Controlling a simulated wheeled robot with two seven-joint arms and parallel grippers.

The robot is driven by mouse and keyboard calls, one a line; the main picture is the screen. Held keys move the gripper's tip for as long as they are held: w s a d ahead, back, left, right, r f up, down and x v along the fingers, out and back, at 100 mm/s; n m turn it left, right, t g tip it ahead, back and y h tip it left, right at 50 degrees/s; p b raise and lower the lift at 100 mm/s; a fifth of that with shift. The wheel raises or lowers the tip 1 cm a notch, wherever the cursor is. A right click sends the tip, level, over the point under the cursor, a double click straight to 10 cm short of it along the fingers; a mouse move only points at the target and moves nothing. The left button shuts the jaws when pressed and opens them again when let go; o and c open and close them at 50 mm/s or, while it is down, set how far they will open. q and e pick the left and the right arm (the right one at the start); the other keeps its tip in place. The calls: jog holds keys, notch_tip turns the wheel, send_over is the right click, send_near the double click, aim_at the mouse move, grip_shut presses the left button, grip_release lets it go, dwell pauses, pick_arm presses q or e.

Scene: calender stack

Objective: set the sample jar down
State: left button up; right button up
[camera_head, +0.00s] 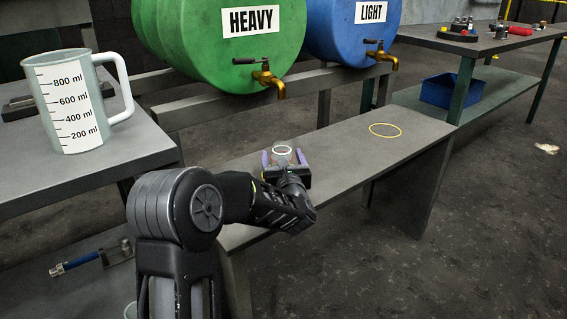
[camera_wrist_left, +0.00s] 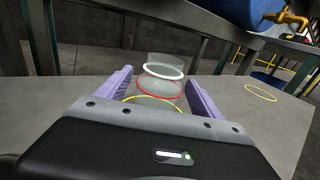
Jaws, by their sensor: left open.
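The sample jar (camera_wrist_left: 160,88) is a clear cylinder with white, red and yellow rings. Its white rim also shows in the head view (camera_head: 282,150). It stands upright, apparently on the grey bench (camera_head: 345,150), though its base is hidden behind my gripper. My left gripper (camera_head: 283,156) is open, with one purple finger on each side of the jar. In the left wrist view a gap shows between the jar and the fingers (camera_wrist_left: 161,76). A yellow ring (camera_head: 385,130) is marked on the bench further right, and it is empty. My right gripper is out of view.
A green HEAVY drum (camera_head: 200,50) and a blue LIGHT drum (camera_head: 335,40) with brass taps stand behind the bench. A large measuring jug (camera_head: 68,110) is on the left table. A blue bin (camera_head: 450,92) sits on a shelf at right. The bench around the yellow ring is clear.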

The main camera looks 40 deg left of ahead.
pick_arm(q)
jog(key=p+v, duration=0.1)
jog(key=v, duration=1.1)
